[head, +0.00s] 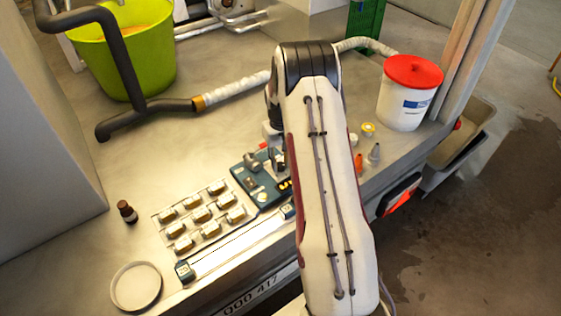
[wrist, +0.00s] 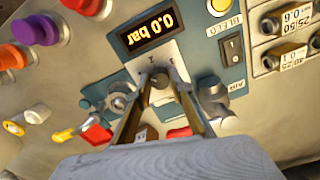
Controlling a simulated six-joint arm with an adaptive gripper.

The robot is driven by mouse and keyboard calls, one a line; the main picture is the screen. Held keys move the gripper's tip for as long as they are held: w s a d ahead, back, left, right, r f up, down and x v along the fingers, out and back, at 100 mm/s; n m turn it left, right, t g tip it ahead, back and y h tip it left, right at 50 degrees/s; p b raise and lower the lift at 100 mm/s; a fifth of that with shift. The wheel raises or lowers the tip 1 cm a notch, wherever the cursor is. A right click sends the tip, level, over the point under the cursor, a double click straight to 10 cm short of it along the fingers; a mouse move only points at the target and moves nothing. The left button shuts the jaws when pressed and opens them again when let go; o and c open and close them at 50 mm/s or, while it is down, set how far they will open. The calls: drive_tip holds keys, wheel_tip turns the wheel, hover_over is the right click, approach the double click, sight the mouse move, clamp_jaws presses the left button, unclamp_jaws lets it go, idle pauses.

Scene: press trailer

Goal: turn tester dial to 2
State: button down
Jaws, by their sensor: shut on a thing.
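The tester is a blue box (head: 258,183) on the bench in the head view, partly covered by my arm. In the wrist view its blue panel (wrist: 185,62) carries a lit display (wrist: 151,29) that reads 0.0 bar, upside down. Below the display is a pale plate with small marks. The tester dial (wrist: 160,83) sits in front of this plate. My gripper (wrist: 161,88) is shut on the dial, one finger on each side of it. The dial's pointer and the number it stands at cannot be made out. In the head view the fingertips are mostly hidden.
A black rocker switch (wrist: 232,48) and a yellow button (wrist: 221,6) are right of the dial. Metal fittings flank the fingers. A tray of brass blocks (head: 201,214), a brown bottle (head: 127,211) and a red-lidded tub (head: 408,92) stand on the bench.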

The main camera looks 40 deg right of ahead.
sight(281, 164)
drive_tip(key=m, duration=0.5)
drive_tip(key=shift+m, duration=2.1)
drive_tip(key=shift+f, duration=0.1)
drive_tip(key=c, duration=1.8)
unclamp_jaws()
drive_tip(key=shift+r, duration=0.2)
drive_tip(key=shift+r, duration=5.85)
